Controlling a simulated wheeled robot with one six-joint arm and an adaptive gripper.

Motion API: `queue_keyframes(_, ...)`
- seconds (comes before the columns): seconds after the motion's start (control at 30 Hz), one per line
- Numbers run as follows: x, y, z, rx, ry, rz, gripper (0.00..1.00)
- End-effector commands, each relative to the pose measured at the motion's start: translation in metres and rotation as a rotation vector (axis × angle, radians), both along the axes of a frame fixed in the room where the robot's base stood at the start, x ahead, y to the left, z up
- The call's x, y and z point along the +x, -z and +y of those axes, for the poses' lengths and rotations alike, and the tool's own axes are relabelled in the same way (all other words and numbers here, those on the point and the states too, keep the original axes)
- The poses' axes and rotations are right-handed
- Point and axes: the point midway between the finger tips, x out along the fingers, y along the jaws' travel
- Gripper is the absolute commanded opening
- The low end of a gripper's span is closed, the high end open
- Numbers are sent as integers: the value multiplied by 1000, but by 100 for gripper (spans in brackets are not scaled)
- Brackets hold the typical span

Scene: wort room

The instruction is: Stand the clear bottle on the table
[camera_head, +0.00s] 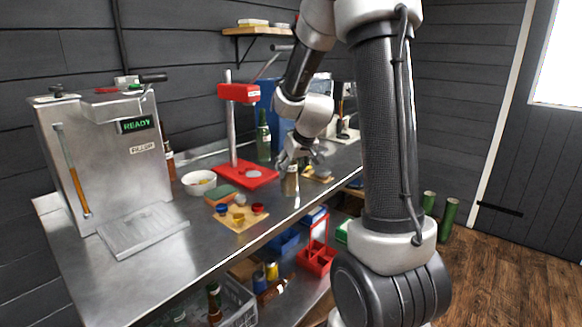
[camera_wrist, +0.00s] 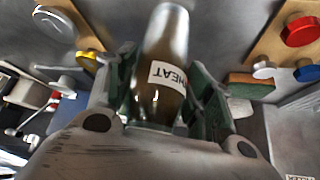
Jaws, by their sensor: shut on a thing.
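My gripper (camera_head: 293,163) is over the steel table (camera_head: 205,257), near its front edge. In the wrist view its two dark green fingers (camera_wrist: 164,82) are shut on the clear bottle (camera_wrist: 157,104), one on each side. In the head view the bottle (camera_head: 290,184) hangs roughly upright below the gripper. I cannot tell whether its base touches the table. Its upper part is hidden by the gripper.
A red capper (camera_head: 247,176) and a green bottle (camera_head: 263,142) stand behind and left. A board with coloured caps (camera_head: 239,217), a white bowl (camera_head: 198,183) and a filler (camera_head: 105,160) are further left. Another small board (camera_head: 318,175) lies close on the right. Bare table lies in front.

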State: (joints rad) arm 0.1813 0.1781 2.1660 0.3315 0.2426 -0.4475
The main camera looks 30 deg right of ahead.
Motion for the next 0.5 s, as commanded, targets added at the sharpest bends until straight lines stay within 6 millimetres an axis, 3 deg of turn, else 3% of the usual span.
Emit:
queue_keyframes(0.07, 0, 2, 0, 0, 0, -1, 9)
queue_keyframes(0.1, 0, 2, 0, 0, 0, 1, 57)
queue_keyframes(0.2, 0, 2, 0, 0, 0, 1, 74)
queue_keyframes(0.5, 0, 2, 0, 0, 0, 1, 74)
